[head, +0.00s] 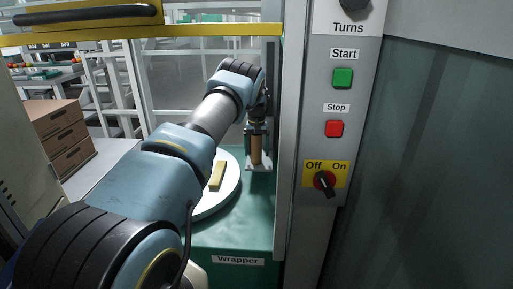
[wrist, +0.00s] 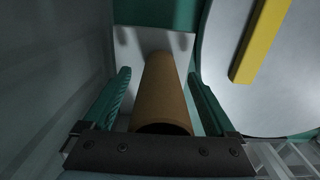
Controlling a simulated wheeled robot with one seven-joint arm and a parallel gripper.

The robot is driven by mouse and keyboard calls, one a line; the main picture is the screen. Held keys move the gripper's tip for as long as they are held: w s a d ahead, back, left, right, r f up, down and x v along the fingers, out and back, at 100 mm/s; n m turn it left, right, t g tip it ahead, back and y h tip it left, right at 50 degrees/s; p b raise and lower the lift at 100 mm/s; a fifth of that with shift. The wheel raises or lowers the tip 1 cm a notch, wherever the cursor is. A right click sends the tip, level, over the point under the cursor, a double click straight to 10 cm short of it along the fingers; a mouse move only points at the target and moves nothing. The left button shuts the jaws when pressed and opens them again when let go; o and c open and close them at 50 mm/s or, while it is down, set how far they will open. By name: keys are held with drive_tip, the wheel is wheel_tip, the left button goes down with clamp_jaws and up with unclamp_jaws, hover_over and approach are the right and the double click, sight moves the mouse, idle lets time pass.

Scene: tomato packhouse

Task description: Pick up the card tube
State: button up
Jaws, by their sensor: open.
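The card tube (wrist: 163,95) is a brown hollow cylinder, standing upright on a pale plate (wrist: 132,42) in the wrist view. In the head view the card tube (head: 256,150) stands at the right of the green wrapper bed. My gripper (wrist: 160,90) is open, with one green finger on each side of the tube and a visible gap at both sides. In the head view my gripper (head: 257,130) reaches down over the tube, and its fingers are small and partly hard to make out.
A round turntable (head: 233,196) carrying a yellow bar (head: 217,176) is just left of the tube. A grey post (head: 292,150) and a control panel with a green button (head: 343,78), a red button (head: 334,128) and a rotary switch (head: 324,181) stand close on the right.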

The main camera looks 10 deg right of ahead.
drive_tip(key=shift+f, duration=0.3)
drive_tip(key=shift+c, duration=0.3)
drive_tip(key=c, duration=1.2)
